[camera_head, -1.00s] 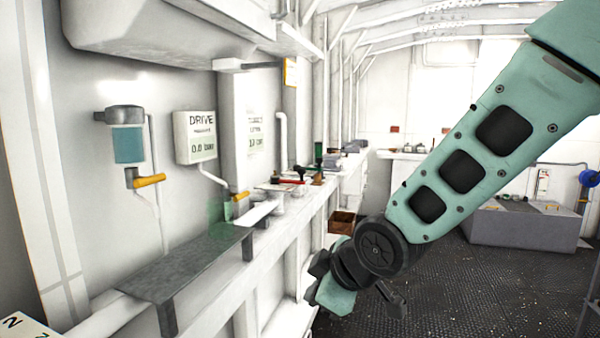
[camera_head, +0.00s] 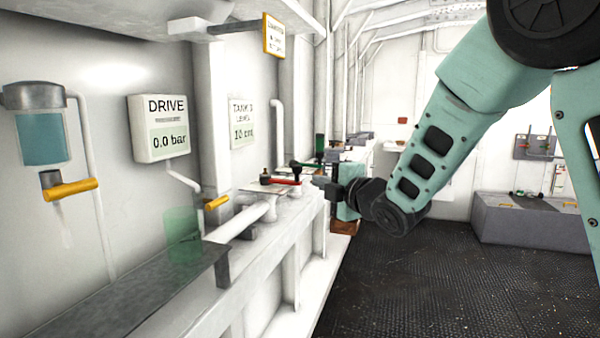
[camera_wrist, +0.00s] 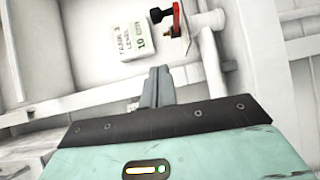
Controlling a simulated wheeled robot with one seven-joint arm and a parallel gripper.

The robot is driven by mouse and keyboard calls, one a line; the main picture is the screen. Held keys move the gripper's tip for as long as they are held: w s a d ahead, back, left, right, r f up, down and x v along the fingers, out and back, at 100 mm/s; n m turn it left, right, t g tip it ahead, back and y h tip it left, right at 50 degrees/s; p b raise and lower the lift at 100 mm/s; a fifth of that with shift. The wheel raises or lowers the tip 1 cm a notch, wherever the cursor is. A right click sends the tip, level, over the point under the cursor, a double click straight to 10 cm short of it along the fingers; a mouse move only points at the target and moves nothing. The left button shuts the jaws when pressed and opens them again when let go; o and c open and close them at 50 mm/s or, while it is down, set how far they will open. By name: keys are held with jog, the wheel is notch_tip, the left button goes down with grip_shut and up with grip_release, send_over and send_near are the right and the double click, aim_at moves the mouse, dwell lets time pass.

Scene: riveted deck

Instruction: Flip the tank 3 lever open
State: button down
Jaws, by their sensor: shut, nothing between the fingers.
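A tank level sign (camera_head: 242,122) reading 10 cm hangs on the left wall; its tank number is hard to read. It also shows in the wrist view (camera_wrist: 134,41). Below and right of it, a red lever (camera_head: 286,182) lies over the pipework on the ledge, with a dark knob beside it. A red part with a black knob (camera_wrist: 157,15) shows at the top of the wrist view. My gripper (camera_head: 322,183) is shut and empty, just right of the red lever in the head view, apparently apart from it. Its closed fingers (camera_wrist: 157,86) point toward the wall in the wrist view.
A drive gauge (camera_head: 161,128) reads 0.0 bar. Yellow handles sit under the blue cylinder (camera_head: 72,189) and on a pipe (camera_head: 217,202). A green-handled part (camera_head: 306,165) lies behind the red lever. The dark floor (camera_head: 420,285) on the right is open.

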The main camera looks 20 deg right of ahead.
aim_at(301, 171)
jog(key=p+x, duration=0.1)
jog(key=x, duration=0.3)
jog(key=d+p+x, duration=0.1)
jog(key=x, duration=0.3)
jog(key=d+p+x, duration=0.1)
jog(key=p+x, duration=0.1)
jog(key=x, duration=0.2)
jog(key=shift+w, duration=0.35)
jog(key=shift+w+d, duration=0.2)
jog(key=shift+w, duration=0.25)
jog(key=shift+d+f, duration=0.1)
jog(key=shift+d, duration=0.05)
